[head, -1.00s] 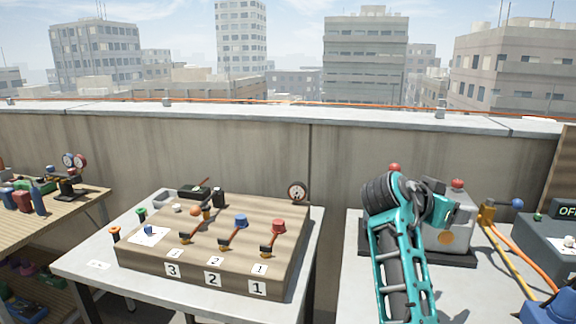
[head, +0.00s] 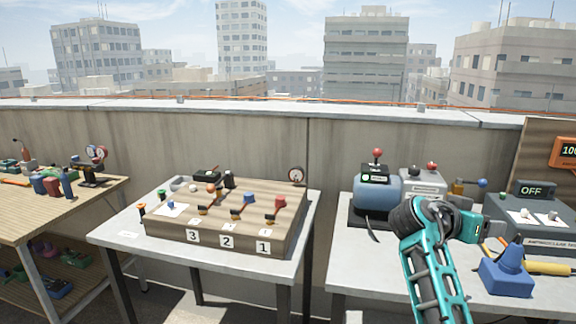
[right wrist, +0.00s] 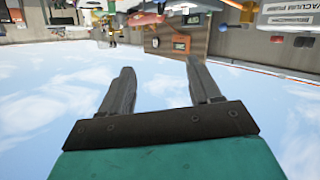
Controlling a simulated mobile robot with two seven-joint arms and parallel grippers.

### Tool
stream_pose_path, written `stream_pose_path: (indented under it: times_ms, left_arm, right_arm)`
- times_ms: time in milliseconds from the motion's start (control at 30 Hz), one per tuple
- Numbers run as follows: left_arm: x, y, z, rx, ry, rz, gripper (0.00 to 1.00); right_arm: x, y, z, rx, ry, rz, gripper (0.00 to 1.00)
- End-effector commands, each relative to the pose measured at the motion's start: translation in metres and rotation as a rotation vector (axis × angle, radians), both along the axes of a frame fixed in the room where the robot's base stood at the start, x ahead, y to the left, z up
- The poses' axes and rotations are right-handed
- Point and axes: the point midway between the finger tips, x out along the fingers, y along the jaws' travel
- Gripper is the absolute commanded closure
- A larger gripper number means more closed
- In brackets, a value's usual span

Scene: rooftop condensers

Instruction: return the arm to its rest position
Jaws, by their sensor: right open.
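My right arm (head: 432,262), teal and black, rises from the bottom right in the head view, bent at a dark joint over the right table's near side. Its right gripper (right wrist: 160,66) shows in the right wrist view with two grey fingers spread apart and nothing between them. The right wrist view is upside down, with mostly sky behind the fingers. My left gripper is not in view.
The right table (head: 375,268) holds a blue tank (head: 377,193), a grey unit (head: 424,187), a box marked OFF (head: 531,190) and a blue item (head: 506,272) close to my arm. A wooden valve board (head: 275,240) sits on the middle table (head: 130,240). A wall (head: 400,140) runs behind.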

Motion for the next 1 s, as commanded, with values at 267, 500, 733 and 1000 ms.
stream_pose_path:
  times_ms: [267,500,733,1000]
  left_arm:
    - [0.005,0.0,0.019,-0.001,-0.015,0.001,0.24]
    - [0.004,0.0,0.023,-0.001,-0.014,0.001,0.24]
    - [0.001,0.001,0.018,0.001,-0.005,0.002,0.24]
    - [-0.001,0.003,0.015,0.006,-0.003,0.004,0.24]
  right_arm:
    - [-0.029,-0.1,-0.007,-0.239,0.16,-0.127,0.37]
    - [-0.032,-0.149,-0.015,-0.34,0.28,-0.084,0.37]
    - [0.036,-0.113,-0.045,-0.262,0.311,0.36,0.37]
    - [0.098,-0.033,-0.043,-0.259,0.132,0.868,0.37]
